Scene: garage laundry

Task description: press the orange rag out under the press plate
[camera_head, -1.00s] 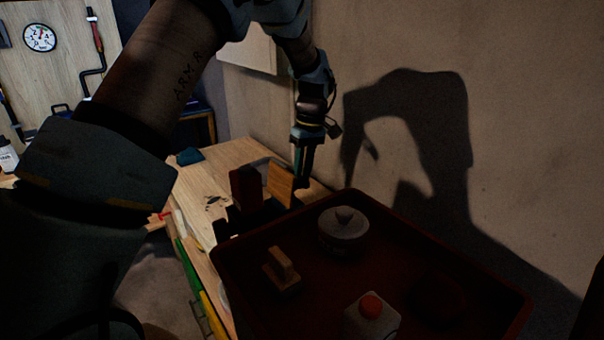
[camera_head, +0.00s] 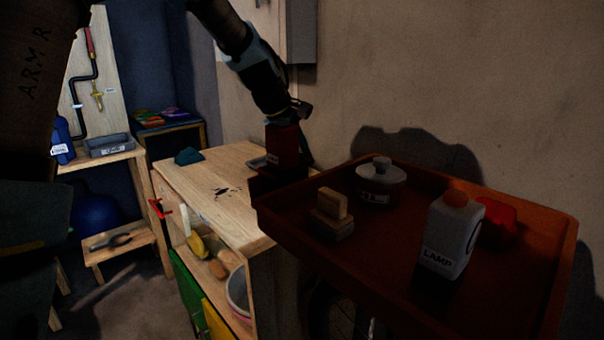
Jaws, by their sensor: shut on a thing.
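My gripper (camera_head: 284,122) points down at the far end of the bench, by the wall. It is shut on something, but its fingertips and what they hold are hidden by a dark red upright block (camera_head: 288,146). This block stands on the bench just behind the tray and may be part of the press; the press plate cannot be made out. I cannot pick out an orange rag. A crumpled teal cloth (camera_head: 188,156) lies on the bench's far left corner.
A dark red tray (camera_head: 395,278) in front holds a wooden block with a grip (camera_head: 332,214), a lidded white pot (camera_head: 380,182), a white LAMP bottle (camera_head: 450,236) and a red lump (camera_head: 498,221). The wooden bench top (camera_head: 228,188) is mostly clear. The wall closes the right.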

